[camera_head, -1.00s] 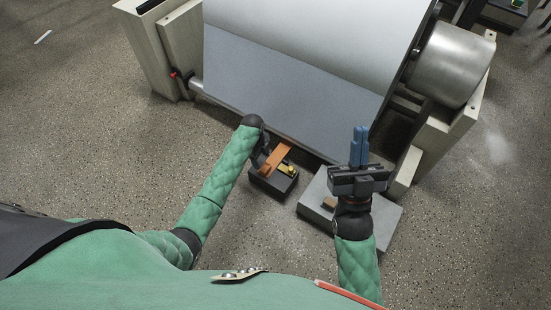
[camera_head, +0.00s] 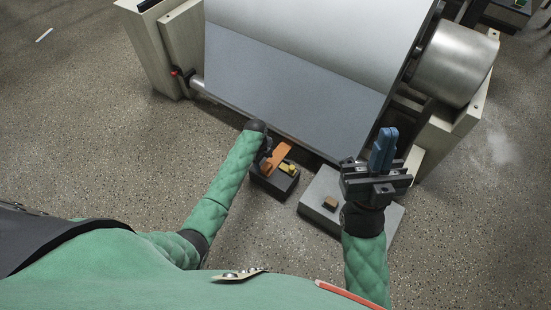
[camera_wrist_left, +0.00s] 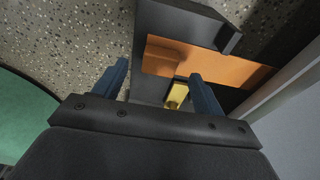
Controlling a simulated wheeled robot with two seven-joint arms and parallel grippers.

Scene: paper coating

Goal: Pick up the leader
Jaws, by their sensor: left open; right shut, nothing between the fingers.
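An orange strip (camera_head: 280,155), perhaps the leader, lies across a dark box (camera_head: 272,184) on the floor in front of the machine. In the left wrist view the orange strip (camera_wrist_left: 245,70) runs to the right, past the fingertips. My left gripper (camera_wrist_left: 160,85) is open above the box, its blue fingers apart with nothing held. Its right finger overlaps the strip in this view; I cannot tell if they touch. In the head view the left hand is mostly hidden behind its wrist. My right gripper (camera_head: 383,150) is shut and empty, fingers pointing up the picture, above a grey block.
A yellow piece (camera_head: 289,167) sits in the dark box, also in the left wrist view (camera_wrist_left: 177,95). The roll machine (camera_head: 290,90) fills the upper middle.

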